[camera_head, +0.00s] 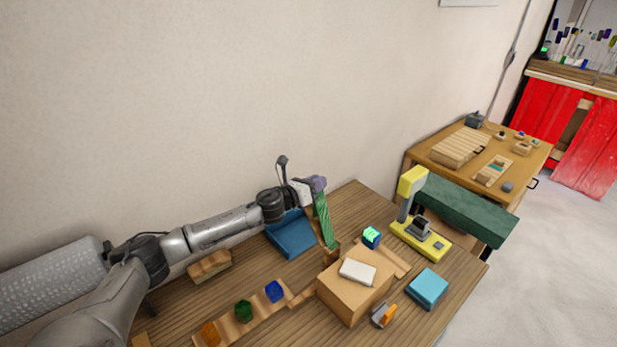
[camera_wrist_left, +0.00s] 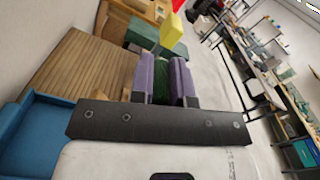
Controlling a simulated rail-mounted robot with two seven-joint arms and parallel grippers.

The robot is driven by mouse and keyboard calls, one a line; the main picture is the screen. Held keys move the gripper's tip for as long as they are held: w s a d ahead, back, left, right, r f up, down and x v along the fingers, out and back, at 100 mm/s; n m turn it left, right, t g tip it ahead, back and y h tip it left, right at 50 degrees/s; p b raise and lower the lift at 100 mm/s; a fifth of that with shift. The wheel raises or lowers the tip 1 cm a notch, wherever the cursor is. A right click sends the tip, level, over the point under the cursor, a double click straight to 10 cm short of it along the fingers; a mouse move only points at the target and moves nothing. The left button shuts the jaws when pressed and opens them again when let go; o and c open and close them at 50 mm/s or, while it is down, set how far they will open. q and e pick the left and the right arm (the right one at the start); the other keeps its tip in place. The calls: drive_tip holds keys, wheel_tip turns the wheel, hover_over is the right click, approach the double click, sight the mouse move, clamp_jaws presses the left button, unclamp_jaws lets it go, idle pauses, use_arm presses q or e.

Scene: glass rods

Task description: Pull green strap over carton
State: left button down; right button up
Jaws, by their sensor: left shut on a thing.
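My left gripper (camera_head: 318,184) reaches in from the left and is raised above the table. Its purple fingers are shut on the end of the green strap (camera_head: 325,220). The strap hangs from them, slightly slanted, down to a small wooden block behind the carton. The cardboard carton (camera_head: 341,300) stands on the table to the right of and nearer than the gripper, with a white flat item (camera_head: 357,271) on top. In the left wrist view the green strap (camera_wrist_left: 161,82) shows between the two purple fingers (camera_wrist_left: 163,90). The carton is not visible there. My right gripper is not in view.
A blue tray (camera_head: 291,236) lies left of the strap. A yellow device (camera_head: 421,238), a glowing cube (camera_head: 371,237), a light blue box (camera_head: 427,289) and an orange-handled tool (camera_head: 384,316) surround the carton. A wooden strip (camera_head: 258,315) holds colored pieces. The wall rises behind.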

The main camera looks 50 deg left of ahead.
use_arm(q)
drive_tip(key=d+r+m+p, duration=0.1)
drive_tip(key=d+m+p, duration=0.2)
drive_tip(key=d, duration=0.3)
drive_tip(key=shift+w+d+r, duration=0.15)
drive_tip(key=shift+d+r, duration=0.1)
drive_tip(key=c, duration=1.1)
unclamp_jaws()
drive_tip(key=shift+f, duration=0.1)
drive_tip(key=s, duration=0.4)
drive_tip(key=s+b, duration=0.1)
drive_tip(key=s, duration=0.4)
drive_tip(key=s+b, duration=0.1)
drive_tip(key=s, duration=0.3)
drive_tip(key=shift+s+d, duration=0.3)
drive_tip(key=shift+s, duration=0.05)
